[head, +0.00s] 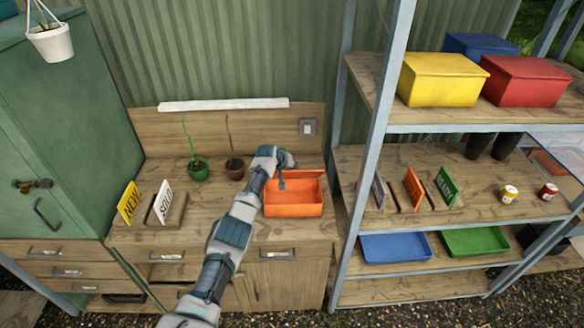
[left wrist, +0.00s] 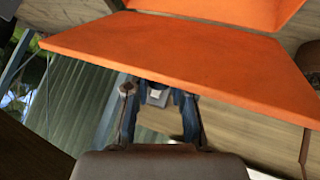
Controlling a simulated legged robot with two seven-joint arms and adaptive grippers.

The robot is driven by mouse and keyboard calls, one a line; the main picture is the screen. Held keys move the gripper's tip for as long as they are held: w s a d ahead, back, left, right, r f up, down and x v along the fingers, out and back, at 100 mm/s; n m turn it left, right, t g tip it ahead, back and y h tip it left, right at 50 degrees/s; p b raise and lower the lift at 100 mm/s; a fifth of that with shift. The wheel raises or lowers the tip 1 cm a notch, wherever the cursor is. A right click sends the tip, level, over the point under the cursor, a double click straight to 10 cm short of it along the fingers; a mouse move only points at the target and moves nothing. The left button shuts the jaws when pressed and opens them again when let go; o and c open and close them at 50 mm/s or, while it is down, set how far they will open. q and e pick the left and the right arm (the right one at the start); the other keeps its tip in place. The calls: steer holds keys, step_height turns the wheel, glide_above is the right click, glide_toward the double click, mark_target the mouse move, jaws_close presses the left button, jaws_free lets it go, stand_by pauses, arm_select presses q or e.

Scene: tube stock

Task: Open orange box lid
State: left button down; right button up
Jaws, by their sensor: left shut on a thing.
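The orange box (head: 293,211) stands on the wooden workbench with its lid (head: 307,174) raised at the back, so its inside shows. My left gripper (head: 282,181) is at the lid's left part, above the back of the box. In the left wrist view, the lid (left wrist: 180,52) spans the picture as a broad orange panel, and my left gripper's fingers (left wrist: 158,105) meet its edge. The gripper is shut on the lid; the fingertips are partly hidden behind it. My right gripper is in neither view.
NEW (head: 129,202) and SOLD (head: 163,201) signs stand at the bench's left. A switch (head: 307,127) is on the backboard.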

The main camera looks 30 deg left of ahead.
arm_select(q)
steer(key=c, duration=1)
jaws_free()
steer(key=shift+r, duration=0.1)
steer(key=shift+d, duration=0.15)
steer(key=shift+s+r, duration=0.1)
steer(key=shift+s, duration=0.05)
steer(key=v, duration=1.1)
steer(key=shift+s+r, duration=0.2)
steer(key=shift+f, duration=0.15)
